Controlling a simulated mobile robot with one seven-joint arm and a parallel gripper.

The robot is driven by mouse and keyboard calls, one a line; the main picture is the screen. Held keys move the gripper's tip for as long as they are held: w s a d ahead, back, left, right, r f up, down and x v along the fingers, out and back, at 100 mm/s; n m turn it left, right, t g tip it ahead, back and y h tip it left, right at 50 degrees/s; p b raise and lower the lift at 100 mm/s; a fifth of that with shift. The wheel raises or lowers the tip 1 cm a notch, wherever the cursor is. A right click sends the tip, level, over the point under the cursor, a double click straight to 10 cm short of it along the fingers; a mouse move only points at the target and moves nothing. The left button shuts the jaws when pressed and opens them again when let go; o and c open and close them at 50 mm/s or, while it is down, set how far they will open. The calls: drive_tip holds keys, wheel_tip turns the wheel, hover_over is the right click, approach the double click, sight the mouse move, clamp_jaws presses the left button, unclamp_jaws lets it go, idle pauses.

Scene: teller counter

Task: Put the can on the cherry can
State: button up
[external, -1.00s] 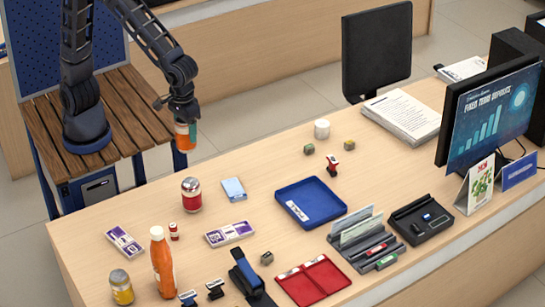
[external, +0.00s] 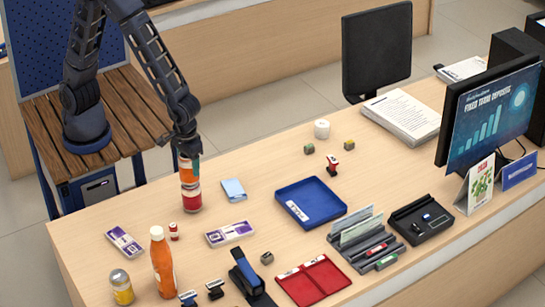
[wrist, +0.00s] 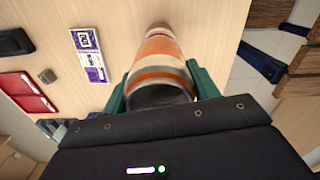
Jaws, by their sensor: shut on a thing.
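My gripper (external: 189,157) is shut on an orange can (external: 187,171) with a pale band. In the external view the orange can is upright, directly over the red cherry can (external: 191,197), which stands on the counter. The two look in line, and I cannot tell whether they touch. In the wrist view the orange can (wrist: 160,62) sits between my green fingers, and it hides most of the cherry can behind it.
A light blue packet (external: 233,190) and a small red-capped bottle (external: 174,231) are close to the cherry can. A purple-white box (external: 229,233), a tall orange bottle (external: 161,262) and a blue tray (external: 337,210) are farther off.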

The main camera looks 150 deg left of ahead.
drive_tip(key=shift+f, duration=0.1)
drive_tip(key=o, duration=1.2)
